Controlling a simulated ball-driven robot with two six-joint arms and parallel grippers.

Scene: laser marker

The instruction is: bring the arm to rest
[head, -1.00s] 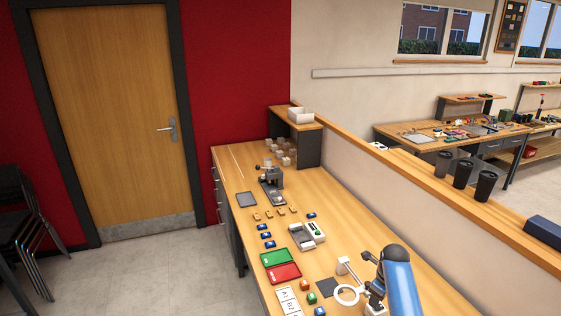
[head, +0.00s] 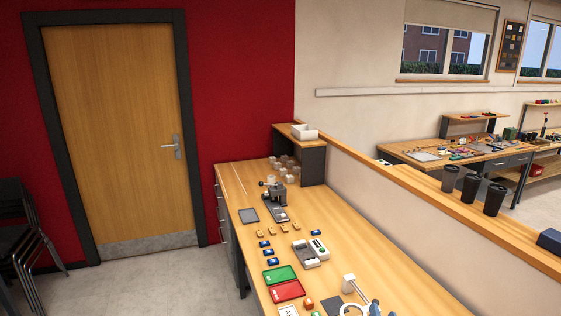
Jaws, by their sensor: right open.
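My left gripper is not in view.
The bench holds a green tray (head: 280,274), a red tray (head: 287,291), a grey and white device (head: 311,252), a dark press-like device (head: 275,193) and several small blocks. A low partition (head: 395,215) with dark cups (head: 471,187) runs along the right. The bench's right-hand strip is clear.

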